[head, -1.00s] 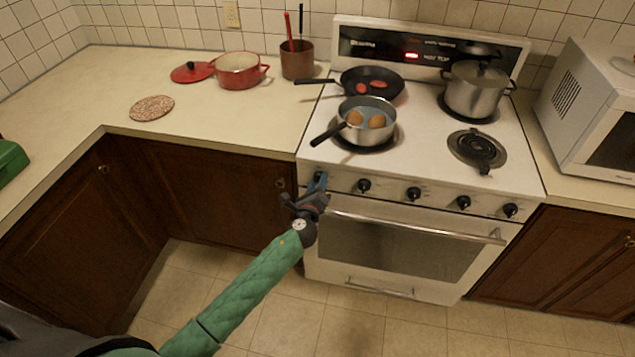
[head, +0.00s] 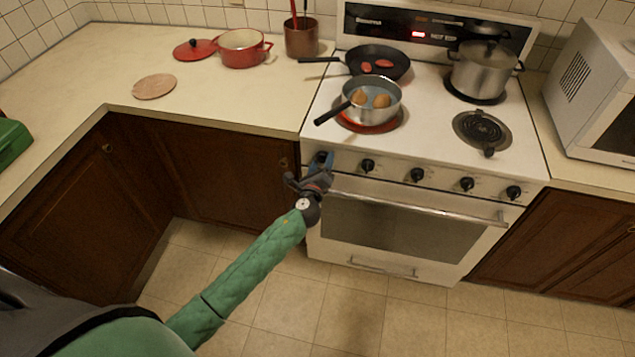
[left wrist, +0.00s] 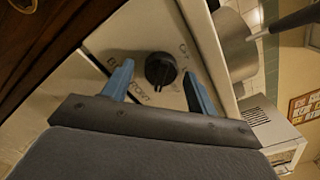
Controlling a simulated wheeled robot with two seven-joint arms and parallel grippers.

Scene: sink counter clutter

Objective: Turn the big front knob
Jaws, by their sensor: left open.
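The white stove (head: 440,180) has a row of black knobs along its front. The leftmost front knob is mostly hidden by my left gripper (head: 322,160) in the head view. In the left wrist view this black knob (left wrist: 160,69) sits between the two blue fingertips of my open left gripper (left wrist: 157,72), with a gap on each side. The burner under the saucepan (head: 372,100) glows red. My right gripper is not in view.
A black frying pan (head: 376,60) and a steel pot (head: 482,68) stand on the stove. The oven handle (head: 430,209) runs below the knobs. A red pot (head: 241,47) is on the left counter; a white microwave (head: 592,90) stands at the right.

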